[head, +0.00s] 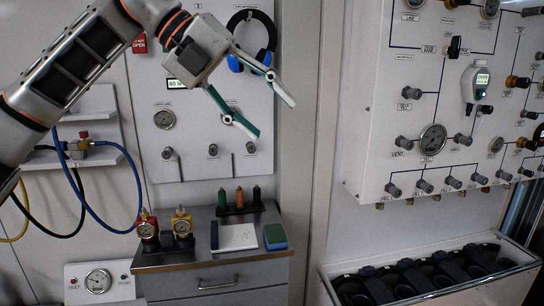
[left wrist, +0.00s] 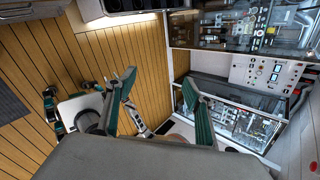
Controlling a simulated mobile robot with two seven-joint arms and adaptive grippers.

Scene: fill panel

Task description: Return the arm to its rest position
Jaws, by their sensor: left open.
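My left arm comes in from the upper left in the head view. Its gripper (head: 272,118) is open and empty, with its two green-lined fingers spread apart and pointing down to the right. It hangs in the air in front of the left wall panel, above the counter, and covers part of that panel. In the left wrist view the open fingers (left wrist: 159,80) show with nothing between them. My right gripper does not show clearly in either view.
A large gauge panel (head: 390,130) stands on the right, above a bin of dark items (head: 332,277). A counter (head: 160,262) below holds regulators (head: 182,224), a notepad (head: 238,237) and a blue-green block (head: 275,237). Hoses hang at left.

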